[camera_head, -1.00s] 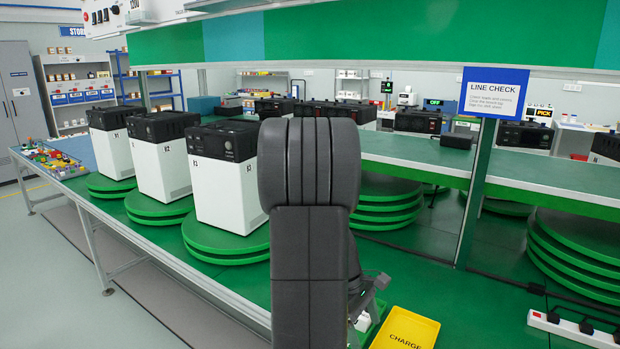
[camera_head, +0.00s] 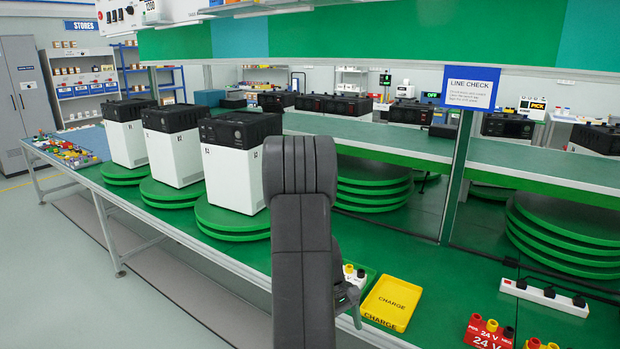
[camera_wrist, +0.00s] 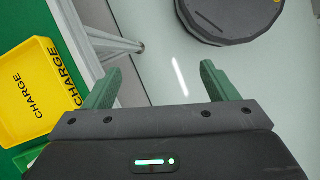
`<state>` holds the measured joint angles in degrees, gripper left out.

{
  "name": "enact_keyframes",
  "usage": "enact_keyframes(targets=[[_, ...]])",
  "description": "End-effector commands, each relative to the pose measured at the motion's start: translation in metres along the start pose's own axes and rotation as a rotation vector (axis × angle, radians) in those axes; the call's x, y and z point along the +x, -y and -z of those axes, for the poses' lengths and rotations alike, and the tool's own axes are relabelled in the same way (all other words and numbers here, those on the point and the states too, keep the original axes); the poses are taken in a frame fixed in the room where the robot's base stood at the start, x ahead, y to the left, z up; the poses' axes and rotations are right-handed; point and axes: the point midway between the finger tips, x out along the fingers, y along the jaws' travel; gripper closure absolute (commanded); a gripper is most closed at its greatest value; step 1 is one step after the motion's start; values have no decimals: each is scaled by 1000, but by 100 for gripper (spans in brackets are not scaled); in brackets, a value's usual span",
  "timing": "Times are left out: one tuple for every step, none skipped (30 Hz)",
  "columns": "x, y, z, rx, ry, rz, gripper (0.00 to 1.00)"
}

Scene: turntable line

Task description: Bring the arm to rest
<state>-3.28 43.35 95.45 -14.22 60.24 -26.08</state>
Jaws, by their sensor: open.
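My arm (camera_head: 302,240) stands upright in front of the green bench in the head view, a dark grey column with a rounded top. My gripper shows in the wrist view (camera_wrist: 158,88), with two green fingers spread wide apart and nothing between them. Beneath the fingers are the pale floor and a bench leg.
A yellow CHARGE tray (camera_head: 391,302) lies on the bench just right of my arm. White boxes with black tops (camera_head: 235,170) stand on green turntables to the left. A power strip (camera_head: 543,297) and a red 24 V block (camera_head: 489,334) lie at right.

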Motion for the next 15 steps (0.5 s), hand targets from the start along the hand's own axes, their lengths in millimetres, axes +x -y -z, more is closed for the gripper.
enact_keyframes(targets=[[2, 1, 5, 18, 2, 10, 20], [5, 2, 8, 31, 2, 16, 20], [8, 3, 12, 47, 2, 22, 20], [9, 3, 16, 60, 1, 27, 20], [12, 4, 19, 71, 1, 31, 20], [14, 5, 22, 88, 1, 38, 20], [16, 6, 25, 98, 1, 43, 20], [18, 6, 27, 108, 1, 47, 20], [20, 7, 30, 122, 0, 52, 20], [22, 8, 32, 130, 0, 55, 20], [23, 8, 34, 137, 0, 58, 20], [25, 9, 36, 147, 1, 62, 20], [26, 9, 37, 153, 0, 65, 20], [27, 9, 38, 158, 0, 67, 20], [28, 10, 39, 163, 0, 69, 20]])
